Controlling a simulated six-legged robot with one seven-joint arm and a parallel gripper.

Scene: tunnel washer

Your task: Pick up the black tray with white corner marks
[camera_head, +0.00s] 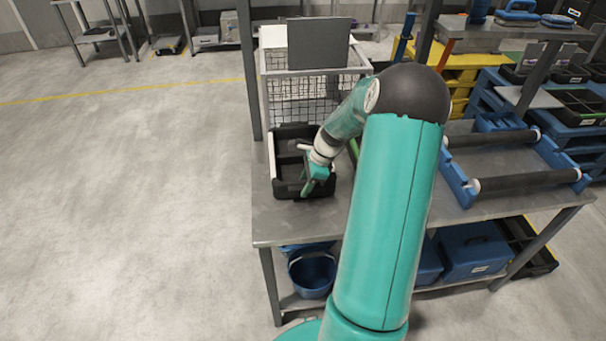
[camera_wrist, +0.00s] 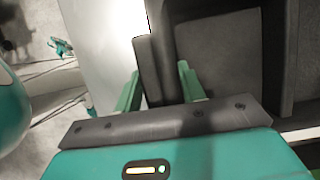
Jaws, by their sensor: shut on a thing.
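The black tray (camera_head: 284,188) is at the left end of the metal table in the head view, with dividers inside and white marks at its edge. Its dark wall and floor fill the upper right of the wrist view (camera_wrist: 215,55). My gripper (camera_head: 312,184) reaches down at the tray's near right part. In the wrist view my gripper (camera_wrist: 160,85) has one green finger on each side of the tray's dark wall and is shut on it. I cannot tell whether the tray touches the table.
A wire basket (camera_head: 312,95) with a dark panel stands behind the tray. A blue frame with dark rollers (camera_head: 520,160) lies on the table at the right. A blue bucket (camera_head: 312,272) and a blue case (camera_head: 475,250) are on the shelf below. The floor at the left is clear.

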